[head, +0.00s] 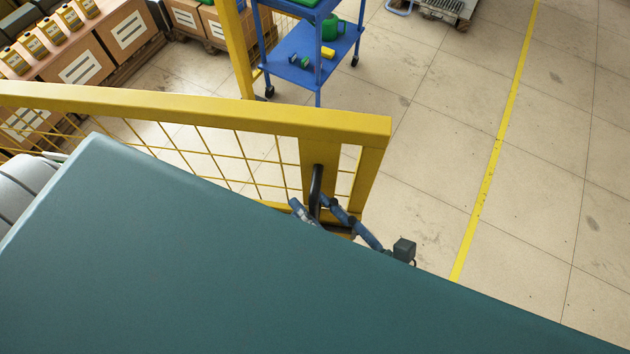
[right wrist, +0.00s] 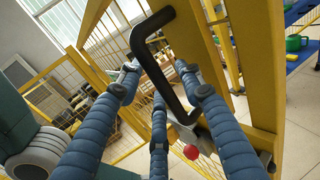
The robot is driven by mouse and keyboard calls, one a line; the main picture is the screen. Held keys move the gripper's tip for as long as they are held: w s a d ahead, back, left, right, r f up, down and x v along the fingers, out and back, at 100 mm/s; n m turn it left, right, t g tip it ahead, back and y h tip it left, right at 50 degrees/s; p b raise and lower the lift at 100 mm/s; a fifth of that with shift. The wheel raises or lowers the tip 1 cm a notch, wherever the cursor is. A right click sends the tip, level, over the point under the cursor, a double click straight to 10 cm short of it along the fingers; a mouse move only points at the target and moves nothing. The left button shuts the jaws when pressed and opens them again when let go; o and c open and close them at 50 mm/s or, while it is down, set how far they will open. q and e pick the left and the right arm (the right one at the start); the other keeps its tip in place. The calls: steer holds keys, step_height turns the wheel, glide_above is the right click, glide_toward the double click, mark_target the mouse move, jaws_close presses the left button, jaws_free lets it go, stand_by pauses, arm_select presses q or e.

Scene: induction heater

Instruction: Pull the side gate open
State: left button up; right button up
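The side gate is a yellow frame (head: 230,112) with wire mesh, running in from the left in the head view and ending near the middle. A dark bent handle (head: 316,190) is fixed near that end; it also shows in the right wrist view (right wrist: 140,50). My right gripper (head: 311,206), with blue segmented fingers, is at the handle. In the right wrist view its fingers (right wrist: 157,70) are spread, with the handle bar running between them. Whether any finger touches the bar is unclear. My left gripper is not in view.
A blue trolley (head: 310,72) with a green can (head: 330,28) stands beyond the gate near a yellow post (head: 238,50). Boxes (head: 75,68) are at the far left. The floor right of the gate is clear, crossed by a yellow line (head: 497,145). A red ball (right wrist: 190,152) shows below the handle.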

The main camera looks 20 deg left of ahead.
steer(key=shift+s, duration=0.1)
steer(key=v, duration=1.2)
